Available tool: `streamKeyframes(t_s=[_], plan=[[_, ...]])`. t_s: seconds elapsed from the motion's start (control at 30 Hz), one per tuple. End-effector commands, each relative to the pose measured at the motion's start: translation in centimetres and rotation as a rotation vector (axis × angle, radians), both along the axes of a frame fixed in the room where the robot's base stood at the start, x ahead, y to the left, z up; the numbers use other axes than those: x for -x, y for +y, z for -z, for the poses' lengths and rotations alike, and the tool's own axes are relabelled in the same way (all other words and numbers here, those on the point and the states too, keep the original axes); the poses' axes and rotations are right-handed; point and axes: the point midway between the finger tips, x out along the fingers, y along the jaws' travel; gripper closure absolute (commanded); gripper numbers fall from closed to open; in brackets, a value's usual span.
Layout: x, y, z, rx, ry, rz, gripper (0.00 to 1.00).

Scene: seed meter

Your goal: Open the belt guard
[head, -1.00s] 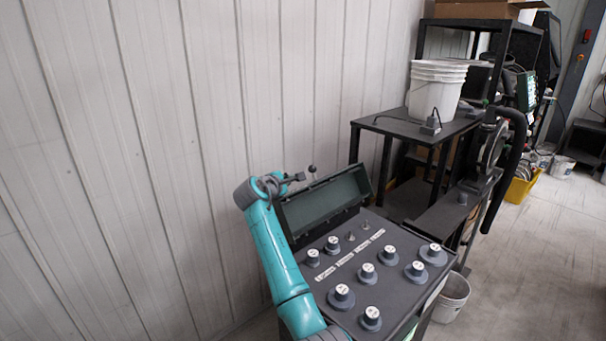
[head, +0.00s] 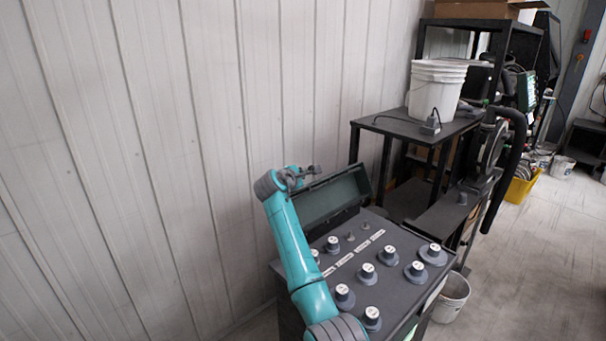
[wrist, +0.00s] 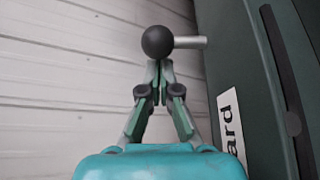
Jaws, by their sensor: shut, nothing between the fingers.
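The belt guard (head: 333,200) is a dark green, black-edged panel tilted up at the back edge of the black console. In the wrist view its dark green face (wrist: 235,55) fills the right side, with a white label (wrist: 231,122) ending in "ard". A black ball knob (wrist: 158,42) on a short grey rod (wrist: 190,42) sticks out beside the guard. My gripper (wrist: 160,66) is shut and empty, its fingertips just below the knob; I cannot tell whether they touch it. In the head view my gripper (head: 308,172) is at the guard's upper left corner, and the knob is not clearly visible.
The console top (head: 385,300) carries several grey knobs with white caps and a row of white labels. A ribbed wall (head: 130,150) stands close behind. A black table (head: 395,128) with white buckets (head: 437,95) is to the right, and a bucket (head: 452,300) sits on the floor.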

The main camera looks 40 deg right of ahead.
Motion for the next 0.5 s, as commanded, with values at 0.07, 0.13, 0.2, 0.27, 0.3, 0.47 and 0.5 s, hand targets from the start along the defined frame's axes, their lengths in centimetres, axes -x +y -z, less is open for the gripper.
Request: streamKeyframes(t_s=[0.07,0.13,0.2,0.27,0.3,0.47,0.5], plan=[[0.28,-0.06,-0.15,0.000,-0.001,0.000,1.00],[0.39,-0.08,-0.21,-0.001,0.001,0.000,1.00],[0.42,-0.09,-0.25,-0.001,0.001,0.000,1.00],[0.42,-0.09,-0.25,-0.001,0.001,0.000,1.00],[0.41,-0.09,-0.25,-0.001,0.001,0.000,1.00],[0.45,-0.10,-0.28,0.000,-0.002,0.000,1.00],[0.58,-0.11,-0.33,-0.001,-0.010,0.000,1.00]])
